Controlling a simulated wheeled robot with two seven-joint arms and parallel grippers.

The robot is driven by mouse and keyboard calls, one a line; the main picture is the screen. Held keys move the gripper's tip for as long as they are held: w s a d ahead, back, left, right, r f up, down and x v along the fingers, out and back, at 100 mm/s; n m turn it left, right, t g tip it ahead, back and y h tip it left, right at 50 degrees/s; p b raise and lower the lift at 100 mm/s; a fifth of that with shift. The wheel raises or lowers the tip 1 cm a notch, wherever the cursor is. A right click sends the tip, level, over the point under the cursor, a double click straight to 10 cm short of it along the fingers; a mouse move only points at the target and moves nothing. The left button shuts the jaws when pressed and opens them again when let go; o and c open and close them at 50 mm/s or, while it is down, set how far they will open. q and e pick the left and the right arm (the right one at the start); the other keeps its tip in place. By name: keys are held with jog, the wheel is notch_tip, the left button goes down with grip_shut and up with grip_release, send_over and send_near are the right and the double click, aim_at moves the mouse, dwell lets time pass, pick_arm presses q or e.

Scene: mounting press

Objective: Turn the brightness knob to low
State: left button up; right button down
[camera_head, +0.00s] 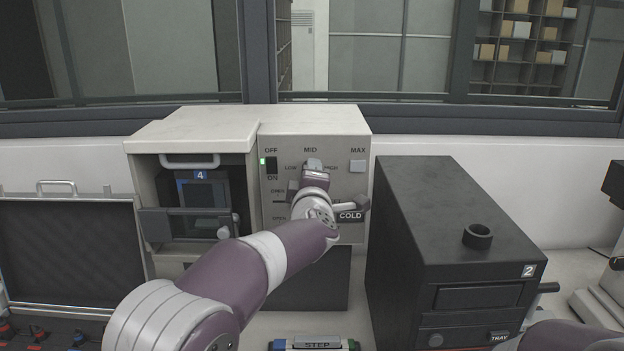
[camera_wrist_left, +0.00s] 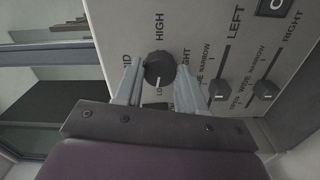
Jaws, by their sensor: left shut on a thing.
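The brightness knob (camera_wrist_left: 158,69) is a dark round knob on the light panel (camera_wrist_left: 205,30), seen in the left wrist view. The letters HIGH stand above it in that view, and LO, partly covered, just below it. A pale mark shows near its lower edge, on the LO side. My left gripper (camera_wrist_left: 157,77) has one finger on each side of the knob and is shut on it. In the head view my left gripper (camera_head: 314,167) is at the panel between LOW and HIGH, below MID, and hides the knob. My right gripper is out of view.
Sliders (camera_wrist_left: 218,92) sit beside the knob in the wrist view. A dark rocker switch (camera_head: 271,165) with a green light is left of the gripper. A black box marked 2 (camera_head: 450,215) stands right of the press. A chamber marked 4 (camera_head: 200,200) is at left.

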pick_arm(q)
jog(key=shift+f, duration=0.1)
jog(key=o, duration=1.1)
jog(key=shift+c, duration=0.2)
jog(key=s+b, duration=0.3)
jog(key=s, duration=0.9)
jog(key=shift+s, duration=0.4)
